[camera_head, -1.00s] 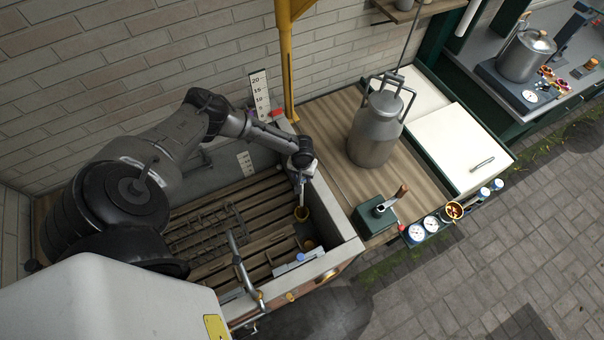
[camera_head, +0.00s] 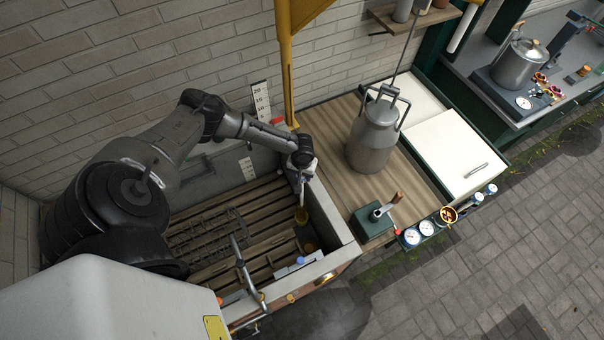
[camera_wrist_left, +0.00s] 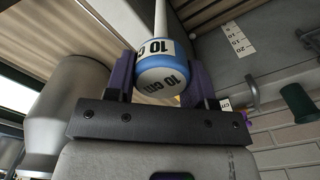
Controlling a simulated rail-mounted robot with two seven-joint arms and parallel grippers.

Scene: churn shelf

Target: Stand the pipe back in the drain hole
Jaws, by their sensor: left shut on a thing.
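My left gripper (camera_head: 303,172) is over the right end of the stone trough (camera_head: 335,225). Its purple fingers (camera_wrist_left: 160,78) are shut on the pipe. In the left wrist view the pipe (camera_wrist_left: 162,72) shows a blue-and-white end marked "10 cm" and a thin white shaft. In the head view the white pipe (camera_head: 301,190) hangs nearly upright below the gripper and ends in a yellow, brass-like piece (camera_head: 301,216). A brownish round fitting, perhaps the drain hole (camera_head: 309,246), lies on the trough floor just nearer. I cannot tell the pipe end's height above the floor.
Wooden slats and a dark rack (camera_head: 205,232) lie in the trough. A metal tap (camera_head: 245,272) and a pale blue-grey bar (camera_head: 297,264) are at its near side. A milk churn (camera_head: 373,140) and green crank box (camera_head: 373,220) stand on the wooden top to the right.

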